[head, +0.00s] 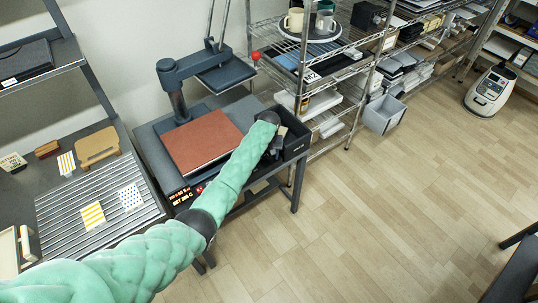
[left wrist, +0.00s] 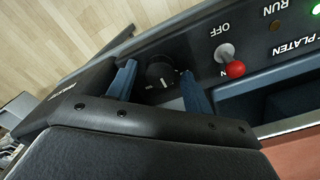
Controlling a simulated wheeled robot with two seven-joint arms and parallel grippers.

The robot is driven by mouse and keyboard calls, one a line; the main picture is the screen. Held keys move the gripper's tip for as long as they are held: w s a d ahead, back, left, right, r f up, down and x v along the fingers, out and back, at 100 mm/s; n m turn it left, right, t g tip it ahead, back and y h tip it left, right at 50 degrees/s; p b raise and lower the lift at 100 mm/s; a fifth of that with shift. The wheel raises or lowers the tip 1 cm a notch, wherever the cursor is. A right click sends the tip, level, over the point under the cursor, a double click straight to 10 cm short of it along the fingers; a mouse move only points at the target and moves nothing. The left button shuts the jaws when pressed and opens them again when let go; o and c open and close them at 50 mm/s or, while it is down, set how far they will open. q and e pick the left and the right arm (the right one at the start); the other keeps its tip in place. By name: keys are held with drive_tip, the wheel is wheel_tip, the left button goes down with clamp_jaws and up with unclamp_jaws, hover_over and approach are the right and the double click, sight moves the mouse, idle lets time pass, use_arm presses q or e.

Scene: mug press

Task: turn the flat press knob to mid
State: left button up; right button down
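The flat press stands on the dark table in the head view, with its red-brown platen (head: 203,141) in front of the post. My left arm reaches across it, and the left gripper (head: 274,152) is at the press's right end, partly hidden by the wrist. In the left wrist view a round black knob (left wrist: 162,74) with a white pointer mark sits on the dark control panel. The left gripper (left wrist: 158,76) has its two blue fingers apart, one on each side of the knob. Whether they touch it is unclear. The right gripper is not in view.
A toggle switch with a red ball tip (left wrist: 235,69) stands close beside the knob, near OFF and RUN labels. A black bin (head: 296,141) is at the table's right end. A wire shelf (head: 340,105) stands behind it. The floor in front is clear.

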sight(269, 156)
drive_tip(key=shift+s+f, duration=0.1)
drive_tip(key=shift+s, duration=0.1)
use_arm(q)
drive_tip(key=shift+r, duration=0.3)
wheel_tip(269, 156, up, 6)
drive_tip(key=b, duration=0.2)
drive_tip(key=shift+b, duration=0.3)
drive_tip(key=shift+r, duration=0.6)
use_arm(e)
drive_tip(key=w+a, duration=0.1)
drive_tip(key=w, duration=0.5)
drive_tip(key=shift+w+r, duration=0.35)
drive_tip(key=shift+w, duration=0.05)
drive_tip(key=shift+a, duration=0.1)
